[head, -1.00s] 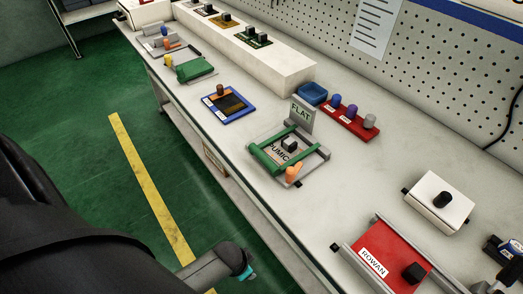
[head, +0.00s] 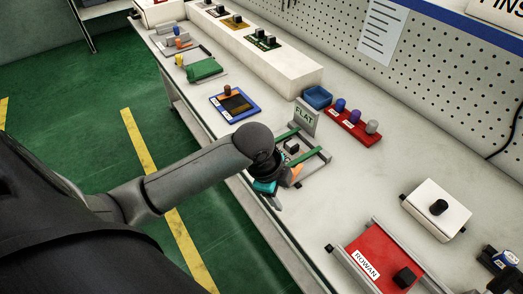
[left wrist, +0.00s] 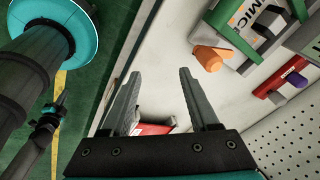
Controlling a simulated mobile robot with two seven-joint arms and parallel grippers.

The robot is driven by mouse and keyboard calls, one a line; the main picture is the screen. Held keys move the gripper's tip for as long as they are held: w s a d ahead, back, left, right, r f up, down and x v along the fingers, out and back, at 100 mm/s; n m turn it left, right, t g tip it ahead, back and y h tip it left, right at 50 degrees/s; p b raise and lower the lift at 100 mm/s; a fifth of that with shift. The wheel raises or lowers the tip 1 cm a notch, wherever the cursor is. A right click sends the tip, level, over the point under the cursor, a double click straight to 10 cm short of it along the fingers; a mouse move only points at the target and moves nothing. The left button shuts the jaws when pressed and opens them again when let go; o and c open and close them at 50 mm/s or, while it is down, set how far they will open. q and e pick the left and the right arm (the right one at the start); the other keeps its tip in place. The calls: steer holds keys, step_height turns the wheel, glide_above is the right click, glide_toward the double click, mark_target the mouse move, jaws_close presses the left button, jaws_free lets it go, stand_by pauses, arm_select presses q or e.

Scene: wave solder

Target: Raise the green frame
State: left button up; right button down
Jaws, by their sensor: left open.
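The green frame (head: 285,134) lies on the bench in front of a standing "FLAT" sign (head: 305,115), with a grey body and a black knob inside it. My left arm covers its near left part in the head view. In the left wrist view its green bar (left wrist: 232,30) shows at the top right, with an orange knob (left wrist: 210,58) beside it. My left gripper (head: 277,203) is at the bench's front edge, just nearer than the frame. In the left wrist view the jaws (left wrist: 158,82) are open and empty, with the orange knob outside them to the right.
A blue-rimmed tray (head: 236,104) and another green fixture (head: 203,69) lie farther along the bench. A red rack (head: 353,124) with several knobs stands behind the frame. A red "ROWAN" plate (head: 371,268) and a white box (head: 437,209) are nearer at right.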

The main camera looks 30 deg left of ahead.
arm_select(q)
steer(key=w+a+r+m+y, duration=0.1)
steer(key=w+a+r+m, duration=0.65)
steer(key=a+r, duration=0.45)
steer(key=shift+g, duration=0.4)
steer(key=w+f+b, duration=0.1)
steer(key=f, duration=0.4)
steer(key=w+f+b, duration=0.1)
steer(key=f, duration=0.4)
steer(key=w+f+b, duration=0.1)
steer(key=f, duration=0.4)
steer(key=shift+a+f, duration=0.1)
steer(key=shift+f, duration=0.25)
jaws_close()
steer(key=shift+n, duration=0.25)
